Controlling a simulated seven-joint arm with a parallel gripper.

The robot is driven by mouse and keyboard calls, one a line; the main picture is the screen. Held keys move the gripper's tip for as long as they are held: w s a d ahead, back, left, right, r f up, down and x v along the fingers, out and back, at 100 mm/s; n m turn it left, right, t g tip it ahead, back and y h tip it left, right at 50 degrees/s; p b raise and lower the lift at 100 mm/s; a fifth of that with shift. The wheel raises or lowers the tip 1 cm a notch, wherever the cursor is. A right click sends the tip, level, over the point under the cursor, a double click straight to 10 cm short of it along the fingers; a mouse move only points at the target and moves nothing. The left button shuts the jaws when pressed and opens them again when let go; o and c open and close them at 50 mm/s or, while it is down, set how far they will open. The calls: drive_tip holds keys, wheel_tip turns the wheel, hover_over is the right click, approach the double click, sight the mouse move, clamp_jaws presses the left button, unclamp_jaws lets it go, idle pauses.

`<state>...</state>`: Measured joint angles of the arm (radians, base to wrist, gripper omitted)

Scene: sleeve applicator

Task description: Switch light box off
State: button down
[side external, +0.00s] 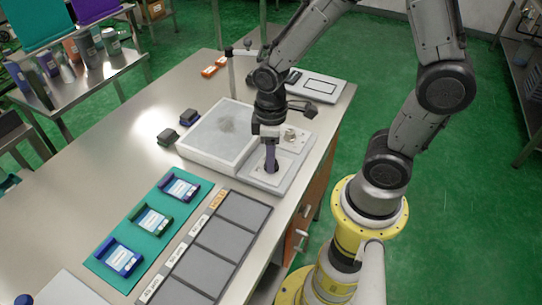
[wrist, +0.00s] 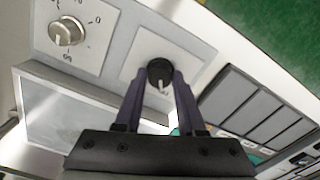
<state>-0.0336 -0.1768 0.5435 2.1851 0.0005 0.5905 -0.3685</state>
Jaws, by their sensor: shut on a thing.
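The light box (side external: 215,136) is a pale box with a flat grey-white panel on the bench. The panel also shows in the wrist view (wrist: 72,118); I cannot tell whether it is lit. Beside the panel is a control strip with two knobs. The black knob (wrist: 160,67) sits on a white plate, with a pale pointer mark toward the bottom of the wrist view. The silver knob (wrist: 67,31) has a printed dial and stands apart from my gripper. My gripper (side external: 270,165) points down, its purple fingers shut on the black knob's sides. In the side view the fingers mostly hide this knob.
A green mat (side external: 143,228) with several blue and green labelled cases lies at the front left. A tray with grey compartments (side external: 222,238) lies near the light box. Dark blocks (side external: 168,137) stand to its left. A thin post (side external: 231,75) rises behind it.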

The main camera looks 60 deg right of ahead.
drive_tip(key=c, duration=0.5)
unclamp_jaws()
wheel_tip(320, 180, up, 14)
idle(0.4)
drive_tip(key=s+r+m+t, duration=0.3)
drive_tip(key=s+m+t, duration=0.1)
drive_tip(key=s, duration=0.4)
drive_tip(key=shift+d+r+m+t, duration=0.15)
drive_tip(key=shift+d+m+t, duration=0.2)
drive_tip(key=shift+t, duration=0.45)
